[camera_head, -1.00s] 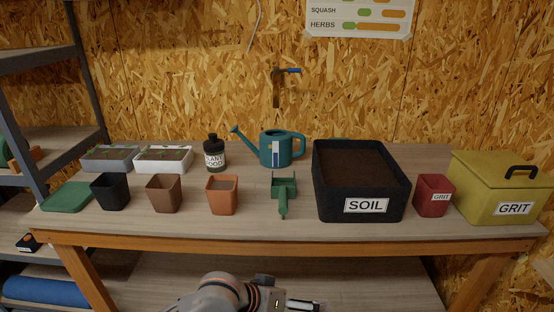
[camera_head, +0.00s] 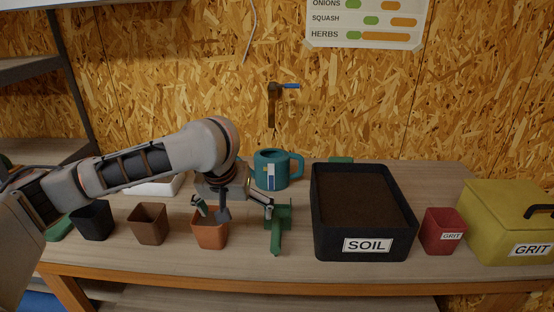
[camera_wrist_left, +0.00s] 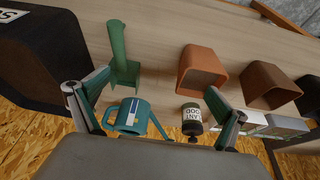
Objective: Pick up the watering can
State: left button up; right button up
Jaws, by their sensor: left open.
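The teal watering can (camera_head: 265,178) stands upright at the back of the bench, its handle to the right. My left arm hides its spout in the head view. In the left wrist view the can (camera_wrist_left: 132,117) shows with its spout, between the fingers in the picture but beyond them. My left gripper (camera_head: 234,207) is open and empty, above the bench in front of the can, near the orange pot and green scoop. Its two spread fingers also show in the left wrist view (camera_wrist_left: 145,93). My right gripper is not in view.
The black soil bin (camera_head: 335,225) stands right of the can. The plant food bottle (camera_wrist_left: 191,113) is beside the spout. A red pot (camera_head: 440,225) and yellow grit box (camera_head: 500,225) stand at right.

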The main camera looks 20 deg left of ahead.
aim_at(272, 172)
jog(key=i, duration=0.95)
